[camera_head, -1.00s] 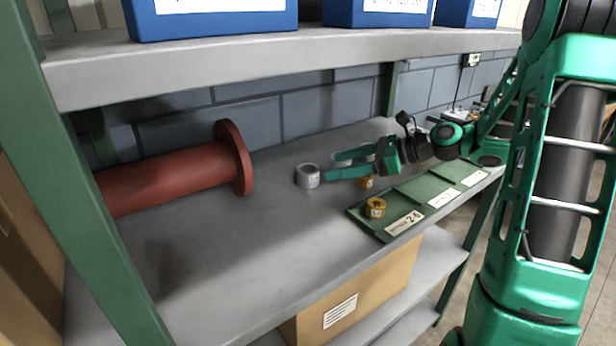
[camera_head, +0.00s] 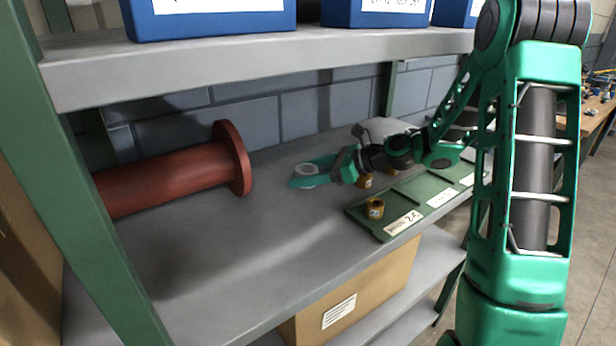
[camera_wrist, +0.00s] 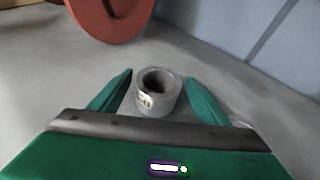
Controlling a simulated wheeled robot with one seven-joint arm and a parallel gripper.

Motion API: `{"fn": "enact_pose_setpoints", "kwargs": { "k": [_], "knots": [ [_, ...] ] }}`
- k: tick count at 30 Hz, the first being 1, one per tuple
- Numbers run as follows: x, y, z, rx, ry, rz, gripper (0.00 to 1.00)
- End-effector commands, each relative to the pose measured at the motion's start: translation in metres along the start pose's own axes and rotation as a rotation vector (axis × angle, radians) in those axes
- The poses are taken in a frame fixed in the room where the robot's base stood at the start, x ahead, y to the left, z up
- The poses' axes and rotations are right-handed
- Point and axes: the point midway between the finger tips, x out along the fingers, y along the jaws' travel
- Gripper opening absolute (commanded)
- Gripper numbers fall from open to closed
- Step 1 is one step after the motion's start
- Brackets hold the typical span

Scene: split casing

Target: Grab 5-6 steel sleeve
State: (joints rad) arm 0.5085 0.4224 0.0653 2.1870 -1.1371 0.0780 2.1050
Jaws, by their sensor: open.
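The steel sleeve (camera_wrist: 155,92) is a short grey ring with a small label. It stands upright on the shelf, and its label is too small to read surely. In the head view the sleeve (camera_head: 307,173) is partly hidden by a green finger. My gripper (camera_wrist: 159,92) is open, with one finger on each side of the sleeve in the wrist view. A gap shows between the sleeve and each finger. In the head view my gripper (camera_head: 308,172) reaches in from the right, low over the shelf.
A red flanged pipe (camera_head: 170,178) lies to the left on the grey shelf (camera_head: 230,240). A brass sleeve (camera_head: 375,208) stands on the green tray (camera_head: 371,227), and another brass sleeve (camera_head: 364,181) is near my gripper. The upper shelf (camera_head: 260,62) hangs above. The shelf front is clear.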

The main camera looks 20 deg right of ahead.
Motion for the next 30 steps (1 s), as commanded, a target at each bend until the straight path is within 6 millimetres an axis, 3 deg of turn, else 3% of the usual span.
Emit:
{"fn": "enact_pose_setpoints", "kwargs": {
  "k": [5,12,13,23,30],
  "knots": [
    [0.000,0.000,0.000,0.000,0.000,-0.001,0.67],
    [0.000,-0.001,0.000,-0.001,0.000,-0.001,0.10],
    [-0.001,-0.001,0.001,-0.002,-0.002,-0.001,0.07],
    [-0.002,0.000,0.006,-0.003,-0.002,-0.001,0.07],
    [-0.009,0.002,0.030,-0.007,-0.002,0.003,0.07]
  ]
}}
